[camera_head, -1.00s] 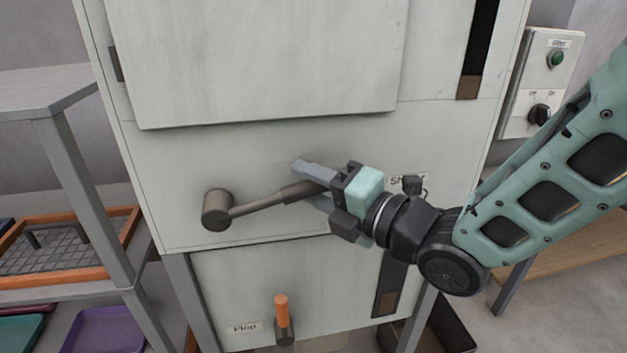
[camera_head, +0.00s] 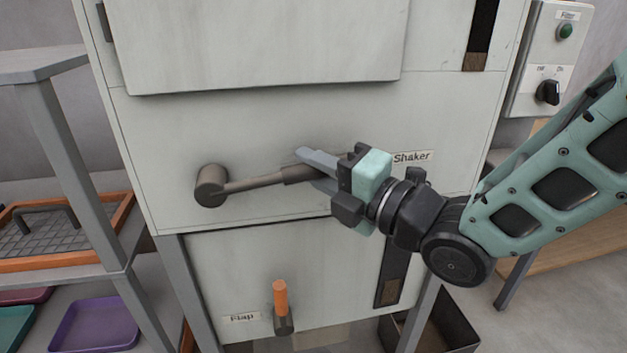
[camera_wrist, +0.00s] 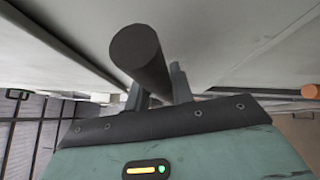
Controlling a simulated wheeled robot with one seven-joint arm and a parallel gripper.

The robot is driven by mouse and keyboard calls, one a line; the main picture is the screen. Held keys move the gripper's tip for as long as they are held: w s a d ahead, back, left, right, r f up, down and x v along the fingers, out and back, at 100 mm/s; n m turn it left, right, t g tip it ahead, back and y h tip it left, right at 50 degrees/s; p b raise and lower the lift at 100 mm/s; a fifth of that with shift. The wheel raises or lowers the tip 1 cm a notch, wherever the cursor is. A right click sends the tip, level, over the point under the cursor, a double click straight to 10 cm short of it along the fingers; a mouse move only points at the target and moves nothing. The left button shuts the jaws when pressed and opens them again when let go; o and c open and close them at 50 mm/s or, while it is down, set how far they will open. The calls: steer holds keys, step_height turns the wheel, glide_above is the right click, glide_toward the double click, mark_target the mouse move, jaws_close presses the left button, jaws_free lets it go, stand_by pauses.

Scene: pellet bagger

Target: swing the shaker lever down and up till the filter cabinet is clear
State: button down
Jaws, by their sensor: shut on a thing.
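The shaker lever (camera_head: 250,183) is a dark brown-grey bar with a thicker grip, on a round pivot hub (camera_head: 210,186) on the cabinet front. It points right and slightly up from the hub. My gripper (camera_head: 318,170) is shut on the lever's grip near its free end. The wrist view shows the grip's round dark end (camera_wrist: 137,50) between my fingers. The filter cabinet (camera_head: 150,130) is pale grey-green, with a "Shaker" label (camera_head: 412,157) right of my gripper. A dark vertical window strip (camera_head: 482,35) is at the upper right; its lower end is brown.
Below, an orange-handled flap lever (camera_head: 281,298) stands upright beside a "Flap" label. A second dark strip (camera_head: 393,270) has brown at its bottom. A switch box (camera_head: 548,60) with a green lamp is at the right. A shelf rack (camera_head: 65,130) with trays stands left; a dark bin (camera_head: 455,325) sits below right.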

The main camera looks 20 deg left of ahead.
step_height(320, 180, down, 5)
steer(key=m+t+y+b, duration=0.1)
steer(key=m+b, duration=0.1)
steer(key=b, duration=0.7)
steer(key=shift+r+m+y+b, duration=0.1)
steer(key=shift+m+y+b, duration=0.2)
steer(key=f+m+t+b, duration=0.1)
steer(key=b, duration=0.4)
steer(key=shift+s+a+f+m, duration=0.1)
steer(key=shift+f+m, duration=0.2)
steer(key=shift+f, duration=0.05)
steer(key=m+b, duration=0.1)
steer(key=b, duration=0.1)
steer(key=f+m+t+y+b, duration=0.1)
steer(key=b, duration=0.1)
steer(key=shift+s+a+f, duration=0.15)
steer(key=shift+a, duration=0.1)
steer(key=c, duration=1.2)
jaws_free()
